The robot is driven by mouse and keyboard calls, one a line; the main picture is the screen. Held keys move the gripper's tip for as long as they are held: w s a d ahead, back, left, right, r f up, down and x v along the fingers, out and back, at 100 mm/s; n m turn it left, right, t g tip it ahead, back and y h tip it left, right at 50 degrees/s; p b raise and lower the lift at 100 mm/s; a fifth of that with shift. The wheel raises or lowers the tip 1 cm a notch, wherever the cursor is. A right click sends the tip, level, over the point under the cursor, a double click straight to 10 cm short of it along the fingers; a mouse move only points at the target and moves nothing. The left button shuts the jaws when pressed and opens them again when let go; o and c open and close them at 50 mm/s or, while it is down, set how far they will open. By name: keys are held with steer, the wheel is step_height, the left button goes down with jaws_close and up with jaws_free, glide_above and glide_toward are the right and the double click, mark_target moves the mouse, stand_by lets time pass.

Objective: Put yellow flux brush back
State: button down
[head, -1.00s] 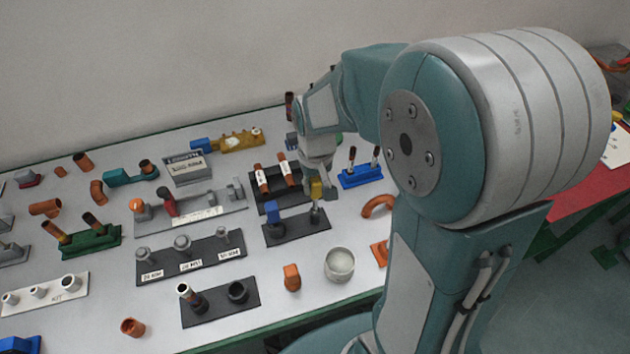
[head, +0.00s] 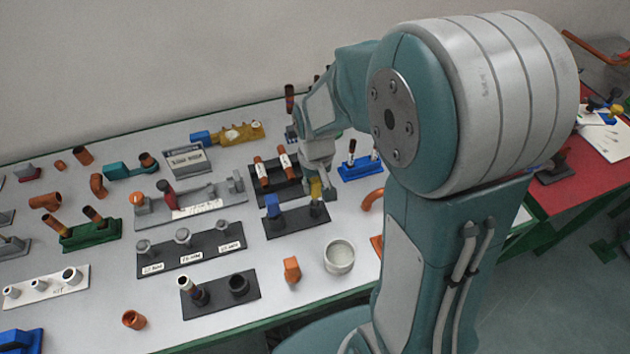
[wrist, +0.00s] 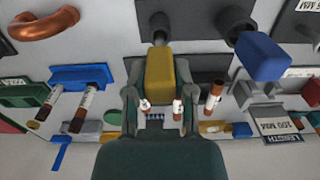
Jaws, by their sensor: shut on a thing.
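The yellow flux brush (head: 316,188) is held upright in my gripper (head: 317,175), over the right end of a black stand (head: 294,226). In the wrist view its yellow block (wrist: 160,78) sits between my gripper's two fingers (wrist: 160,102), which are shut on it. A dark round post (wrist: 158,38) of the stand shows just beyond the yellow block. Whether the brush's lower end is inside that post I cannot tell. A blue brush (head: 272,206) stands at the stand's left end; it also shows in the wrist view (wrist: 263,56).
Copper tubes lie on a black rack (head: 278,193) just behind the stand. A blue holder (head: 358,170) with upright pieces is to the right. A grey cup (head: 339,257) and an orange fitting (head: 291,270) stand in front. Bare table shows between them.

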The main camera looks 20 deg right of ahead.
steer(key=shift+f, duration=0.3)
steer(key=shift+c, duration=1.9)
jaws_free()
